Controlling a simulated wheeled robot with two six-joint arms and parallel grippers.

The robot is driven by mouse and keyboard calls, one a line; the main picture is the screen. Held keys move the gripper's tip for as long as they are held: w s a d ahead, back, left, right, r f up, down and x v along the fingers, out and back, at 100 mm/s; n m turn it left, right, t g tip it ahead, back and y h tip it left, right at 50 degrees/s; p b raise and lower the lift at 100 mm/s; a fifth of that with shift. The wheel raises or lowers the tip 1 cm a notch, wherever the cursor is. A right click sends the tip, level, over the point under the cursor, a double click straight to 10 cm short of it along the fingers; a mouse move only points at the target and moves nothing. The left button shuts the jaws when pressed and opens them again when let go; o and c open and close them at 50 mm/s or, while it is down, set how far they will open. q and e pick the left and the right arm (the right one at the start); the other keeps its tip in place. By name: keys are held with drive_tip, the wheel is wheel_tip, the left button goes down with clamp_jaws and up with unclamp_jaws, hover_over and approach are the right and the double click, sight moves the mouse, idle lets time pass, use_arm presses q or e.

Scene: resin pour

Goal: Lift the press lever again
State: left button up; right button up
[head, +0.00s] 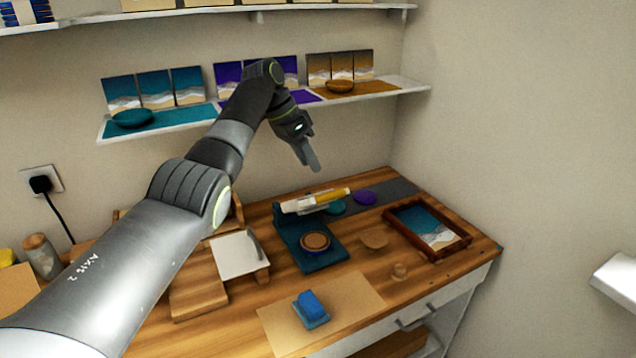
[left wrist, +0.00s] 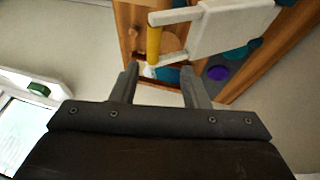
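The press has a dark teal base (head: 326,257) on the wooden bench, with a round brown piece (head: 315,241) on it. Its lever, with white arms and a yellow bar (head: 333,196), lies above and behind that piece, close to level. My left gripper (head: 310,158) is above the lever, fingers pointing down, not touching it in the head view. In the left wrist view, the gripper (left wrist: 160,74) has its fingers apart and empty. The yellow bar (left wrist: 153,45) appears beyond the fingertips, between them, beside the white press part (left wrist: 228,25). My right gripper is not in view.
A wooden frame with a sea picture (head: 456,242) lies right of the press. A blue block (head: 310,303) sits on a tan mat (head: 355,298) in front. A white board (head: 235,258) is on the left. A shelf (head: 412,86) with panels and bowls runs behind my arm.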

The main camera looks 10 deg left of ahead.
use_arm(q)
drive_tip(key=v, duration=0.7)
drive_tip(key=shift+r, duration=0.3)
